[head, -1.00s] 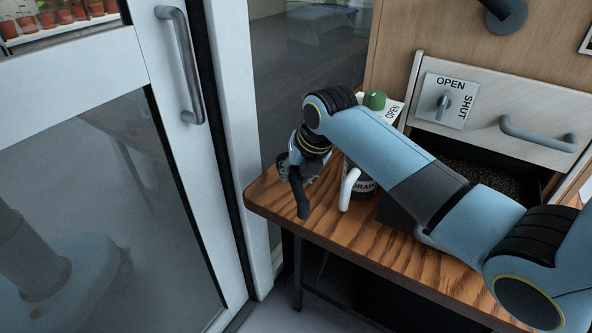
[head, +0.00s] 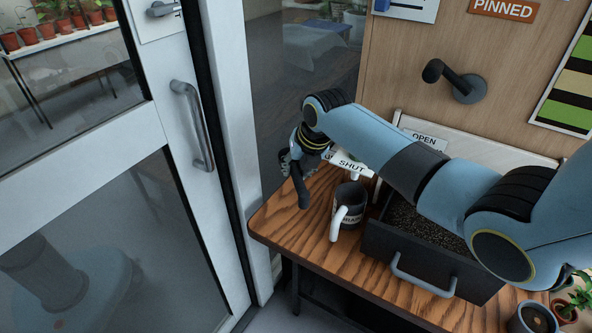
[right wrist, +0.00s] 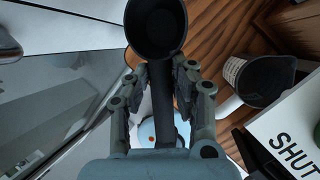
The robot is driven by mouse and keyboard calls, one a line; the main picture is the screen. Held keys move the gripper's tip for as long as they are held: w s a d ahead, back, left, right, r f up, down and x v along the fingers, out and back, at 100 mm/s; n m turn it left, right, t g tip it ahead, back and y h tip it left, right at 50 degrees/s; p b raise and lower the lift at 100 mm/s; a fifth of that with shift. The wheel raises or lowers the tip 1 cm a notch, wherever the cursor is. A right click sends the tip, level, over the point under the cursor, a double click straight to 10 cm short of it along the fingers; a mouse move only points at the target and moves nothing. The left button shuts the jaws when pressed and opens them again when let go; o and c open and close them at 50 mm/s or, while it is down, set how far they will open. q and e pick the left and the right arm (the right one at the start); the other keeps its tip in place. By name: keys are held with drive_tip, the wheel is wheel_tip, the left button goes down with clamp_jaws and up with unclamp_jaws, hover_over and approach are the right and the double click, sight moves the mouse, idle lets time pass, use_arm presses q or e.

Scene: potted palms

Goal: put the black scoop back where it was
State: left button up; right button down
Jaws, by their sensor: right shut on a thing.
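The black scoop is held by my right gripper (right wrist: 162,92). In the right wrist view the scoop's round cup (right wrist: 156,28) points away from the fingers, and its dark handle (right wrist: 184,95) runs back between them. In the head view my right gripper (head: 298,160) is at the left end of the wooden table (head: 290,215), partly hidden by my wrist. A dark rod-like part of the scoop (head: 301,188) angles down from it. Whether it touches the table cannot be told. My left gripper is out of view.
A dark mug (head: 351,202) with a white handle stands right of the gripper. A white card (head: 350,163) reading SHUT is behind it. An open drawer (head: 395,243) holds dark granules. A black peg (head: 455,82) juts from the wall. A glass door (head: 85,200) is at left.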

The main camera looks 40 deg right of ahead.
sight(304, 195)
wheel_tip(304, 195, down, 14)
drive_tip(key=b, duration=1)
drive_tip(key=shift+s+b, duration=0.15)
drive_tip(key=shift+b, duration=0.25)
drive_tip(key=shift+f+b, duration=0.35)
drive_tip(key=shift+f, duration=0.2)
drive_tip(key=c, duration=1.1)
unclamp_jaws()
drive_tip(key=v, duration=1.2)
drive_tip(key=shift+a, duration=0.1)
